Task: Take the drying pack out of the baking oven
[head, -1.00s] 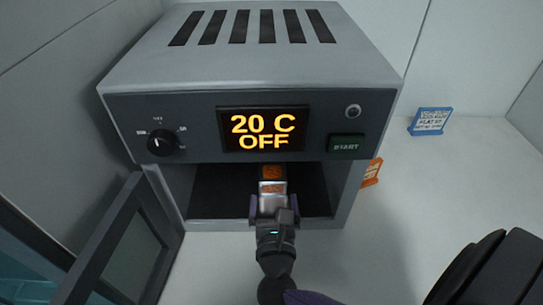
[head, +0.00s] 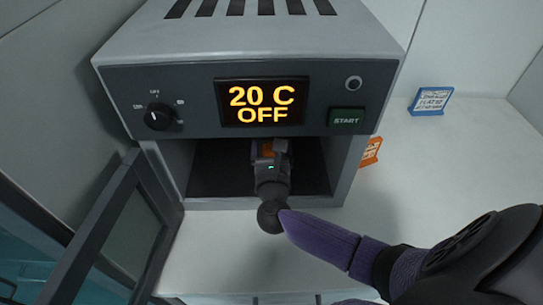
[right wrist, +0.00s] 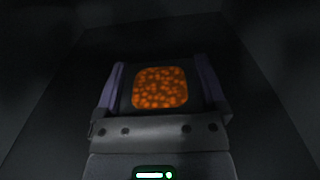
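The baking oven (head: 190,50) is a grey box with its glass door (head: 130,240) swung open to the left. Its display reads 20 C OFF. My right gripper (head: 268,150) reaches through the front opening into the dark chamber. The drying pack, a patch of orange beads (right wrist: 160,88), lies between its two fingers in the right wrist view. The fingers stand apart on either side, and gaps seem to show between them and the orange patch. In the head view only a bit of orange shows past the gripper. My left gripper is not in view.
A dial (head: 158,117) and a START button (head: 346,117) are on the oven front. An orange sign (head: 371,151) stands right of the oven and a blue-framed sign (head: 430,101) farther right. The white table top right of the oven is otherwise clear.

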